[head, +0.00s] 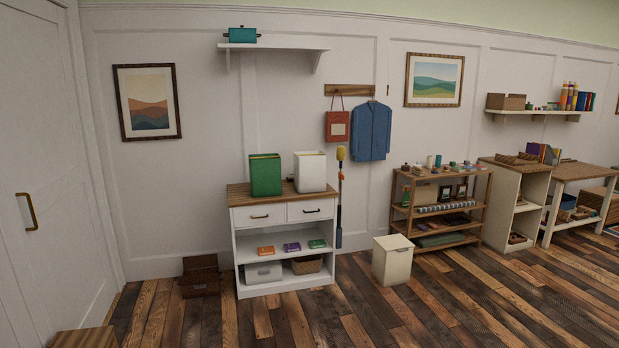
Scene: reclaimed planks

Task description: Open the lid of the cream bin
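A cream bin (391,264) stands upright on the plank floor, right of the white cabinet. Its flat top looks closed, and a small dark mark shows near the upper front. A second pale box (310,174), white to cream, stands on the cabinet top beside a green box (265,175). Both of these have slanted tops with pale edges, and I cannot tell whether they are lidded. Neither of my grippers is in view.
The white cabinet (245,245) has two drawers and lower shelves with small items. A wooden shelf rack (398,220) stands behind and right of the cream bin. A brown box (200,278) sits left of the cabinet. The floor in front of the bin is clear.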

